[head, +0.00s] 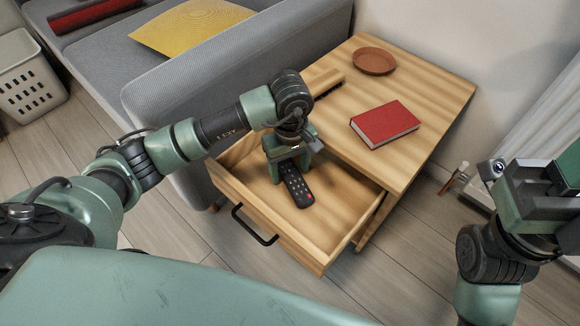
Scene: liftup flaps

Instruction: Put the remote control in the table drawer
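The black remote control (297,186) is inside the open drawer (325,244) of the wooden side table (427,83). Its far end is under my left gripper (288,178), which reaches down into the drawer. The gripper's fingers stand at either side of the remote's far end; I cannot tell whether they press on it or whether the remote touches the drawer floor. My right gripper (540,192) is at the right edge, away from the table, and its fingers do not show clearly.
A red book (384,124) and a brown round dish (374,61) lie on the table top. A grey sofa (240,65) with a yellow cushion (190,26) stands behind left. A white radiator (540,115) is at the right. The drawer's black handle (254,226) faces me.

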